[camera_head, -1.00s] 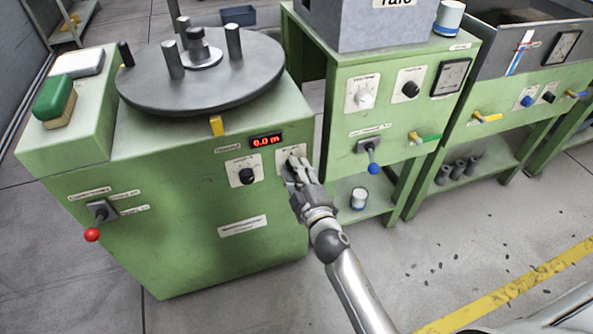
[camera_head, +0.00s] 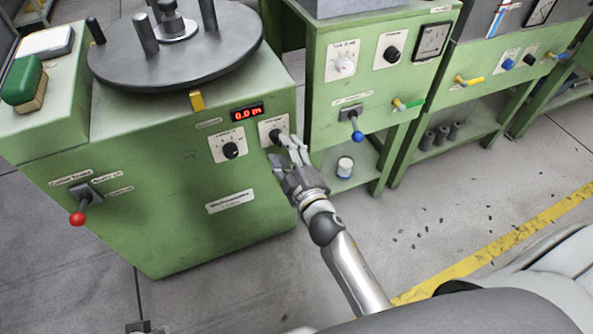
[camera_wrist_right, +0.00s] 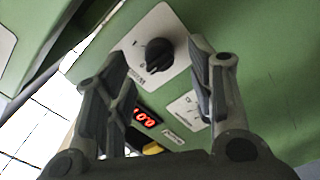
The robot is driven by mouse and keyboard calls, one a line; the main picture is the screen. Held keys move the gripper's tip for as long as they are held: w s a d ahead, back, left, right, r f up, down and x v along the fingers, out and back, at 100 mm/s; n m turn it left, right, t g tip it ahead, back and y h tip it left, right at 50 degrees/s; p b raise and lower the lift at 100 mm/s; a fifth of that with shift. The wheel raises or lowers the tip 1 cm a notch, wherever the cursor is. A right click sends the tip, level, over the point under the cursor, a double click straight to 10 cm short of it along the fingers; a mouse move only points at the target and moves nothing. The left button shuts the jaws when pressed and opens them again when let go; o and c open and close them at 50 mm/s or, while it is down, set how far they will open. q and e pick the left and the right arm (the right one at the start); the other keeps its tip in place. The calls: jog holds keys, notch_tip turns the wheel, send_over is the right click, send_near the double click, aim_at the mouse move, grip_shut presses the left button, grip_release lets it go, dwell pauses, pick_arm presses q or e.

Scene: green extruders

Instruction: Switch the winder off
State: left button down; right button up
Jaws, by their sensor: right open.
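The winder (camera_head: 180,200) is the green machine at the left of the head view, with a dark round plate (camera_head: 180,55) on top. Contact cannot be told. A small dark part at the bottom left may be my left gripper.
A second black knob (camera_head: 230,150) sits left of the first. A red-tipped lever (camera_head: 79,214) is at the winder's left front. Another green machine (camera_head: 325,110) with a blue lever (camera_head: 356,130) stands close to the right.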

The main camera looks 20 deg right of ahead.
jog(key=s, duration=0.8)
jog(key=shift+s+d, duration=0.15)
jog(key=shift+s, duration=0.15)
